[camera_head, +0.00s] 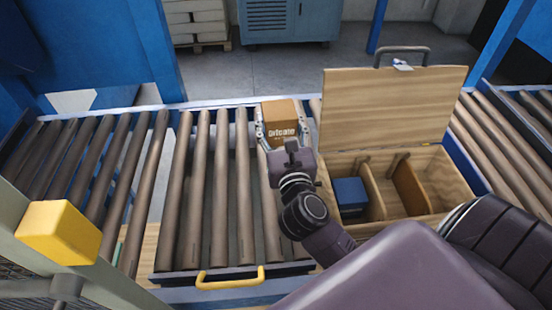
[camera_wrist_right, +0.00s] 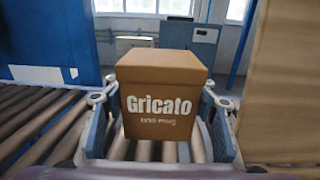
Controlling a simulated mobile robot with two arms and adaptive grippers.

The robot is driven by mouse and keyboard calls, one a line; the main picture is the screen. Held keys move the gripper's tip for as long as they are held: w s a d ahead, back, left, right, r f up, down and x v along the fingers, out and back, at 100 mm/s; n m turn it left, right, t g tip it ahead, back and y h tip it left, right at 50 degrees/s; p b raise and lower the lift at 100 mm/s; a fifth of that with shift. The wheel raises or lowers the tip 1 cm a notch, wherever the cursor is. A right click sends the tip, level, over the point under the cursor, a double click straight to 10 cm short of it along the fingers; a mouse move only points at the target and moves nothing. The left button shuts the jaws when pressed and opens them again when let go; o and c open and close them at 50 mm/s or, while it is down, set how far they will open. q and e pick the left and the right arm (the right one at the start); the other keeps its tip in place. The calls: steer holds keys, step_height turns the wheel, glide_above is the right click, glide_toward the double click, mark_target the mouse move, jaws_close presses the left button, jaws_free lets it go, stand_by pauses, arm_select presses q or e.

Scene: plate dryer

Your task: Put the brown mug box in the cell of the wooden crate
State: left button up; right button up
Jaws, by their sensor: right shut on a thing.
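The brown mug box (camera_head: 281,112) with white lettering is between the fingers of my right gripper (camera_head: 284,134), over the rollers left of the crate. In the right wrist view the box (camera_wrist_right: 164,97) sits upright between both fingers (camera_wrist_right: 160,125), and my right gripper is shut on it. The wooden crate (camera_head: 440,207) stands open at the right, its lid (camera_head: 385,110) raised. Dividers split it into cells. A blue box (camera_head: 350,194) is in the left cell; the right cell (camera_head: 440,180) looks empty. My left gripper is not in view.
Roller conveyors (camera_head: 203,190) run on both sides of the crate. The raised lid stands right of the held box. A yellow handle (camera_head: 230,278) is at the conveyor's front edge. A yellow block (camera_head: 59,232) is at the left. The rollers left of the box are clear.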

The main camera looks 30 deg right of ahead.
mark_target(277, 103)
steer(key=shift+m+h, duration=0.4)
steer(key=shift+h, duration=0.1)
steer(key=w+r, duration=0.1)
steer(key=w+d+r, duration=0.1)
steer(key=w+r+p, duration=0.1)
steer(key=w, duration=0.1)
steer(key=shift+d, duration=0.4)
steer(key=shift+w+f, duration=0.1)
steer(key=shift+f, duration=0.1)
steer(key=shift+f+b, duration=2.75)
steer(key=shift+f, duration=7.05)
steer(key=shift+f, duration=0.2)
steer(key=o, duration=1.4)
steer(key=shift+o, duration=0.2)
steer(key=shift+r, duration=0.1)
